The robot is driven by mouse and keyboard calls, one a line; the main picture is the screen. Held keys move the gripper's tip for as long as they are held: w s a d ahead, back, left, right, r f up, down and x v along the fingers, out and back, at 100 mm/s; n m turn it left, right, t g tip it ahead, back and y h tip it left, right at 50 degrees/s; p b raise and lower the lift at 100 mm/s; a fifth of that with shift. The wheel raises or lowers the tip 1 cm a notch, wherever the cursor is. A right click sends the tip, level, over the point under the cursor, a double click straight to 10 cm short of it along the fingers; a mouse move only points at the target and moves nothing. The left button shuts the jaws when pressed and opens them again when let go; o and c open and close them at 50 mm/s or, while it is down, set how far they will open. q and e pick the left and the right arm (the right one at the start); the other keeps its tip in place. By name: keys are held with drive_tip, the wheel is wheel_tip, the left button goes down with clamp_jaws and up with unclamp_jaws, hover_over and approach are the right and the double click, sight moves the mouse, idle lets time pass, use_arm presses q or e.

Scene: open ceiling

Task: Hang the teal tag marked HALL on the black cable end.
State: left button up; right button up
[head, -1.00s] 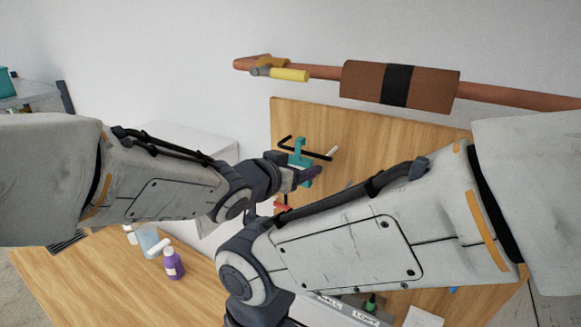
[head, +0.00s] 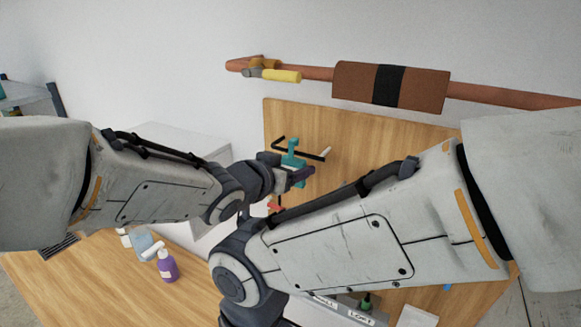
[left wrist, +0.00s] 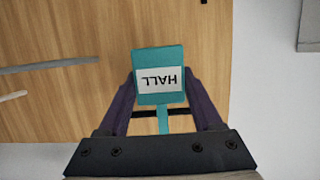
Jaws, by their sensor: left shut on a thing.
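The teal tag marked HALL (left wrist: 159,56) is between the purple fingers of my left gripper (left wrist: 158,88), which is shut on it. Its white label reads upside down in the left wrist view. In the head view the tag (head: 292,160) is in front of the wooden board, at the black cable (head: 311,155). The black cable (left wrist: 148,113) also crosses by the tag's narrow stem in the left wrist view. I cannot tell whether the tag is around the cable or only in front of it. My right gripper is out of view; its arm crosses the head view.
The wooden board (head: 360,130) stands upright against the wall. A copper pipe with a brown wrap (head: 420,90) and a yellow-handled valve (head: 281,76) runs above it. A purple bottle (head: 167,267) stands on the table (head: 110,285). Labelled pieces, one reading LOFT (head: 361,316), are at the bottom.

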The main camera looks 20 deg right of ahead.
use_arm(q)
drive_tip(key=shift+f+b, duration=0.7)
drive_tip(key=shift+f, duration=0.1)
idle(0.4)
drive_tip(key=o, duration=1.6)
drive_tip(key=shift+c, duration=0.2)
